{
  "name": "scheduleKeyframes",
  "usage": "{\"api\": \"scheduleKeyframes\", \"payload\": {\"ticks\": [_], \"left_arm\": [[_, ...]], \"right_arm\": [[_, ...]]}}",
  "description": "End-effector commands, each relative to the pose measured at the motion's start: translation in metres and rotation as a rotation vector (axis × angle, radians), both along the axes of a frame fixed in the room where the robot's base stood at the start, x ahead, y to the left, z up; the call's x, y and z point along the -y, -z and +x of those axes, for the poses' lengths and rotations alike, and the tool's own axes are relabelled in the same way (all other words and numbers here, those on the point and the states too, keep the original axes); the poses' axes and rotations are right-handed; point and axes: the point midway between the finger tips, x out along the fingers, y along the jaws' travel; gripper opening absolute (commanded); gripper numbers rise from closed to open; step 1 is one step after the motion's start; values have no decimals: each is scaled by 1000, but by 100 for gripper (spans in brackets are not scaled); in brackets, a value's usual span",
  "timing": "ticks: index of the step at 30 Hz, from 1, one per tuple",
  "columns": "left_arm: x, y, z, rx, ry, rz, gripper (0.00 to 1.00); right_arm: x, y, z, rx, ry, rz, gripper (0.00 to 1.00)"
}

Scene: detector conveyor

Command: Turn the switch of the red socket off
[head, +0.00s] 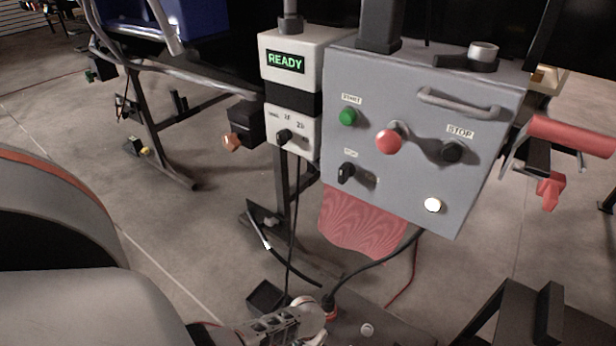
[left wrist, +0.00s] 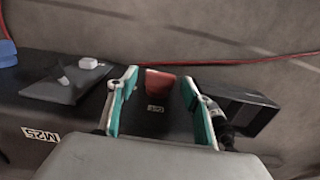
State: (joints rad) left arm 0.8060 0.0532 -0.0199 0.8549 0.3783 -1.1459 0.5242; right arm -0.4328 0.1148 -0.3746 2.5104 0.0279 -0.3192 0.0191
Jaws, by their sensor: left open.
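In the head view a red socket piece (head: 330,313) sits low at the bottom centre, with a black plug and cable rising from it. My left gripper (head: 290,327) is beside it, on its left, partly cut off by the frame edge. In the left wrist view my left gripper (left wrist: 157,100) is open, its teal-edged fingers apart. A red block (left wrist: 160,82) shows between and beyond the fingertips, with no visible contact. I cannot tell which part of it is the switch, or its position. My right gripper is not in view.
A grey control box (head: 400,200) with buttons and a READY display unit (head: 287,64) stand above. A black open box (left wrist: 248,113) is right of the fingers in the wrist view. A grey plate (left wrist: 62,86) with a white piece lies left. Black cables hang near my gripper.

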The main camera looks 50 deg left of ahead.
Motion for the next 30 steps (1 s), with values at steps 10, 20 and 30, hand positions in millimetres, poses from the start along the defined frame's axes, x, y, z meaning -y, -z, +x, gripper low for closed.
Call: {"api": "scheduleKeyframes", "payload": {"ticks": [10,20,30], "left_arm": [[0,0,0,0,0,0,12],[-4,-1,0,19,-3,-76,12],[-10,5,-6,69,-5,-312,12]], "right_arm": [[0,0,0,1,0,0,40],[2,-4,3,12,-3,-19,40],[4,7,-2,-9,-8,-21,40]]}}
